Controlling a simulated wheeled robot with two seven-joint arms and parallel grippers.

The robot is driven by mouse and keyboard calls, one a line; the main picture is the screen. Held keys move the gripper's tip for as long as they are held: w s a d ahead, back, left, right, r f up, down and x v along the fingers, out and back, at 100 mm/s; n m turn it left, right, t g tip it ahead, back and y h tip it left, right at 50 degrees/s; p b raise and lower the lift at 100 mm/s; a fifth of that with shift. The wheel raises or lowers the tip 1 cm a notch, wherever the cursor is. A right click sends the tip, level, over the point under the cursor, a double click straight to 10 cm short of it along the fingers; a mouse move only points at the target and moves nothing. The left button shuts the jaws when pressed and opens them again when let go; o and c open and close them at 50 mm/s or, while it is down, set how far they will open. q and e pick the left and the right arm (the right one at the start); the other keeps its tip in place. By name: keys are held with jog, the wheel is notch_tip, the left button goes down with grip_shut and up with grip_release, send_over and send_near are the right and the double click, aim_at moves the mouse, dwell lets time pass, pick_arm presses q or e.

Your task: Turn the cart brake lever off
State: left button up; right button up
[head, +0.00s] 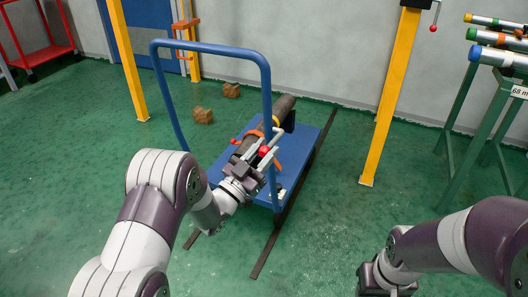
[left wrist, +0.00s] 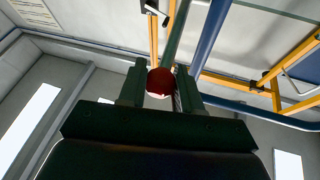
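The blue cart (head: 305,150) stands mid-floor with its tall blue handle frame (head: 208,47) toward me. The brake lever's red knob (head: 263,151) shows near the handle's right leg. In the left wrist view the knob (left wrist: 160,82) sits between the two fingers of my left gripper (left wrist: 160,88) and fills the gap, with the lever bar (left wrist: 173,38) running away from it. My left gripper (head: 262,160) appears shut on the knob. My right arm is at the bottom right; its fingers are outside the picture.
A dark pipe (head: 284,106) with orange straps lies on the cart. Yellow posts (head: 390,95) stand on both sides. A green rack (head: 462,140) holds pipes at the right. A red trolley (head: 42,55) is far left. Wooden blocks (head: 203,116) lie on the floor. Floor left of the cart is mostly clear.

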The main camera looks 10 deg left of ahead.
aim_at(270, 144)
pick_arm(q)
grip_shut()
jog(key=shift+r+p, duration=0.35)
jog(key=shift+p, duration=0.15)
jog(key=w+r+g+y+p, duration=0.1)
jog(key=r+p, duration=0.1)
jog(key=p, duration=0.3)
jog(key=w+r+n+g+y+p, duration=0.1)
jog(key=r+g+p, duration=0.1)
jog(key=p, duration=0.3)
jog(key=d+r+g+y+p, duration=0.1)
jog(key=r+p, duration=0.1)
jog(key=p, duration=0.4)
jog(key=shift+w+r+n+y, duration=0.25)
jog(key=shift+w+n+y, duration=0.15)
jog(key=shift+w+d+g+p, duration=0.1)
jog(key=shift+w+g+p, duration=0.25)
jog(key=shift+g+p, duration=0.45)
jog(key=o, duration=0.8)
grip_release()
